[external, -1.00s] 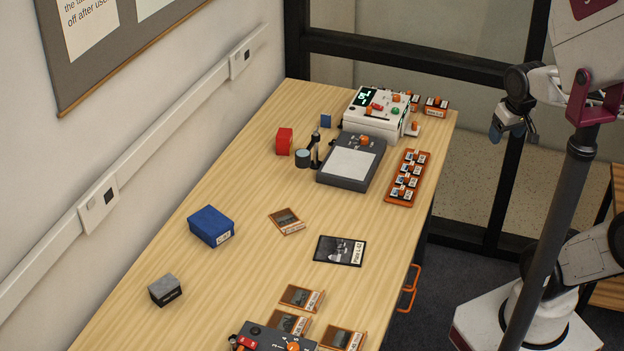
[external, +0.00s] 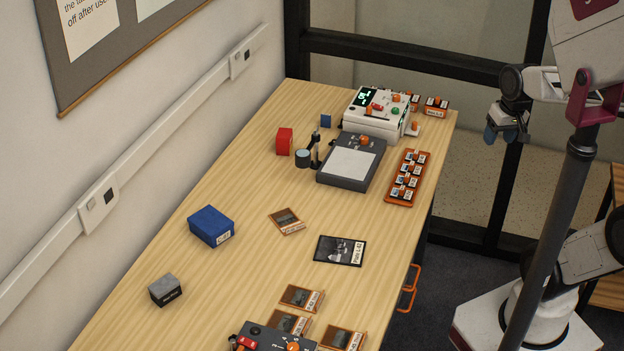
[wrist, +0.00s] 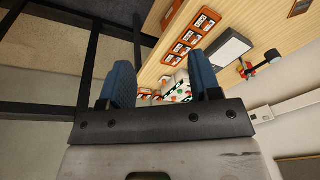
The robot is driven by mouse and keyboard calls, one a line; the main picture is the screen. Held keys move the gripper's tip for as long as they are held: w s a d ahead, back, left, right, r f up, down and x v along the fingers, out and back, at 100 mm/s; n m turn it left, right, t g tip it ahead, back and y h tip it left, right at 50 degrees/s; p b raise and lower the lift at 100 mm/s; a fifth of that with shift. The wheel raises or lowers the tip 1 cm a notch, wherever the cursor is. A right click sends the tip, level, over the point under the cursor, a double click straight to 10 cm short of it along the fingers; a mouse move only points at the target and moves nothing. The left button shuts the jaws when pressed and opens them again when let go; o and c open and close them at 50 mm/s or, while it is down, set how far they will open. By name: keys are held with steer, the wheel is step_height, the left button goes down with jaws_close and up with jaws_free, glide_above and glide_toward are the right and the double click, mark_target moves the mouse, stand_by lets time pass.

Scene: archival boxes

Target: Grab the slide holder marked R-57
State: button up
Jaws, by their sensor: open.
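Several brown slide-like holders with white end labels lie on the table. One holder (external: 286,221) lies alone near the middle, and others (external: 302,297) are at the front, by a dark control box. An orange rack (external: 388,199) holds several small labelled pieces. I cannot read R-57 on any label. My gripper (external: 505,137) is raised off the table's right side, well away from all of these. In the wrist view its blue fingers (wrist: 164,85) are apart, with nothing held between them. The rack also shows in the wrist view (wrist: 187,40).
A white device (external: 376,121) and a grey light pad (external: 351,163) stand at the back. A blue box (external: 210,226), a grey box (external: 165,290), a red box (external: 284,141) and a dark photo card (external: 338,250) are on the table.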

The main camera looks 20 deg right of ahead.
steer(key=w+a+f+m+g+y, duration=0.1)
steer(key=w+a+f+m+y, duration=0.3)
steer(key=w+f+m+y, duration=0.15)
steer(key=m+t+y, duration=0.3)
steer(key=m+t, duration=0.5)
steer(key=m, duration=1.2)
glide_toward(412, 163)
steer(key=shift+w+a+f, duration=0.35)
steer(key=shift+w+f, duration=0.05)
steer(key=shift+f, duration=0.05)
steer(key=shift+t, duration=0.3)
steer(key=shift+x, duration=1.3)
steer(key=shift+w+a, duration=0.1)
steer(key=shift+a, duration=0.05)
steer(key=shift+x, duration=2.4)
